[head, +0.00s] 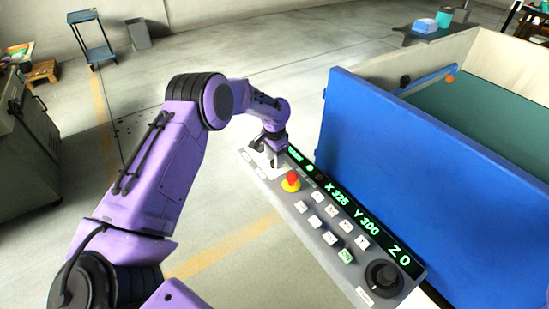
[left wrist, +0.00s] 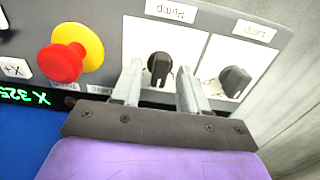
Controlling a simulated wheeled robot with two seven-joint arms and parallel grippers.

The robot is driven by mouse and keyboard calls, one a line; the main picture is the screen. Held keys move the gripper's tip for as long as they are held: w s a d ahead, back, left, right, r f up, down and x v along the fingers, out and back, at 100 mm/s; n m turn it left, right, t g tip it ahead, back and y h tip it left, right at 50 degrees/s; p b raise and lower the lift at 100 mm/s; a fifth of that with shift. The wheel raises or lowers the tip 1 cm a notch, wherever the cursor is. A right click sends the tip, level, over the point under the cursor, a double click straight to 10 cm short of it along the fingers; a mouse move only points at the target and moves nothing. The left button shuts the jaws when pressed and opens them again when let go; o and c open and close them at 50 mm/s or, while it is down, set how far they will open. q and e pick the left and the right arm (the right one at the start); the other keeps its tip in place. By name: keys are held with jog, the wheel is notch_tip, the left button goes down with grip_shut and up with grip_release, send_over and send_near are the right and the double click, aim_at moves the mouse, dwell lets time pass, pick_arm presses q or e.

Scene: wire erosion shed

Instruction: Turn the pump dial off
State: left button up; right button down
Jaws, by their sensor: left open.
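The pump dial (left wrist: 159,68) is a black knob on a white plate, below the upside-down "Pump" label (left wrist: 170,11) in the left wrist view. Its grip bar looks roughly upright in that view. My left gripper (left wrist: 159,73) is open, with one finger on each side of the dial; I cannot tell if they touch it or how deep they reach. In the head view my left gripper (head: 271,162) is over the far end of the control panel (head: 285,198) and hides the dial. My right gripper is not in view.
A second black dial, labelled Lamp (left wrist: 235,80), sits close beside the right finger in the left wrist view. A red emergency button (head: 292,179) on a yellow base is near the gripper. Several white keys and a large black handwheel (head: 383,277) follow. A blue tank wall (head: 400,180) stands alongside.

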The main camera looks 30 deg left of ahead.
pick_arm(q)
notch_tip(320, 180, up, 10)
jog(key=b, duration=0.2)
jog(key=shift+r, duration=0.2)
